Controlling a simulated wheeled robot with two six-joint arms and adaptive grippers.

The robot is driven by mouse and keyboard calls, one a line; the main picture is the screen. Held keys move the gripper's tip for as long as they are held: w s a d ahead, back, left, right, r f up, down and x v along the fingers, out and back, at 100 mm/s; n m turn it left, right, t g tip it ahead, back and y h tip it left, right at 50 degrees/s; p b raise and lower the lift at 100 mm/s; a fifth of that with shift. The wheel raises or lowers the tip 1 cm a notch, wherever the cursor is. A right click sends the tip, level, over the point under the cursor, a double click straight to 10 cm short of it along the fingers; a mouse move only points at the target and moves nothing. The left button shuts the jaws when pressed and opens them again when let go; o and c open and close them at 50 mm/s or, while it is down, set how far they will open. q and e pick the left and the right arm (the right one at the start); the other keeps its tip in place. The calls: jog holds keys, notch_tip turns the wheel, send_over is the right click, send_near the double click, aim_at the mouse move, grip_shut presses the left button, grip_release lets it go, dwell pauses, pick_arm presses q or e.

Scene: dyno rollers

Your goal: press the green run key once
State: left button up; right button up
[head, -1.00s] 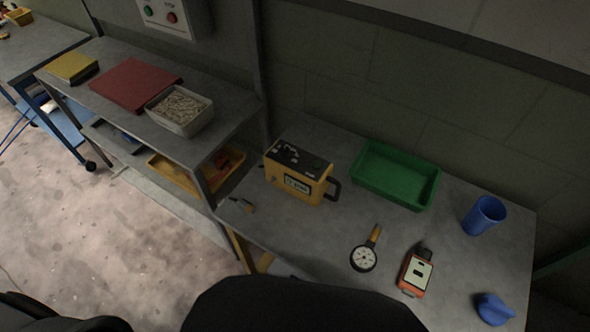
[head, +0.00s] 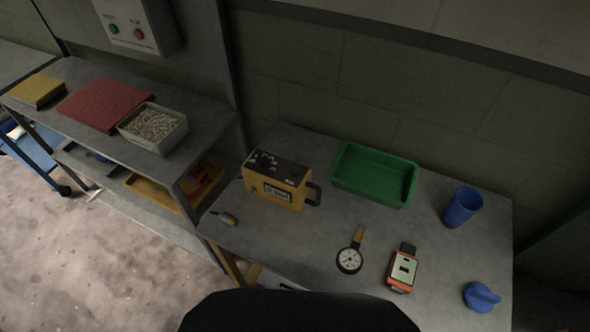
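A grey wall box (head: 153,42) at the upper left carries a green button (head: 114,28) and a red button (head: 139,34) beside it. Small labels sit above the buttons, too small to read surely, so I cannot tell that the green one is the run key. A yellow instrument case (head: 274,190) with a dark top and a small front display stands on the bench; no green key can be made out on it. Neither of my grippers is in view.
The grey bench (head: 300,235) holds a green tray (head: 340,182), a blue cup (head: 463,206), a dial gauge (head: 349,260), an orange handheld meter (head: 403,270) and a blue knob-like piece (head: 480,296). A shelf unit (head: 205,128) stands below the wall box. Open floor lies at lower left.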

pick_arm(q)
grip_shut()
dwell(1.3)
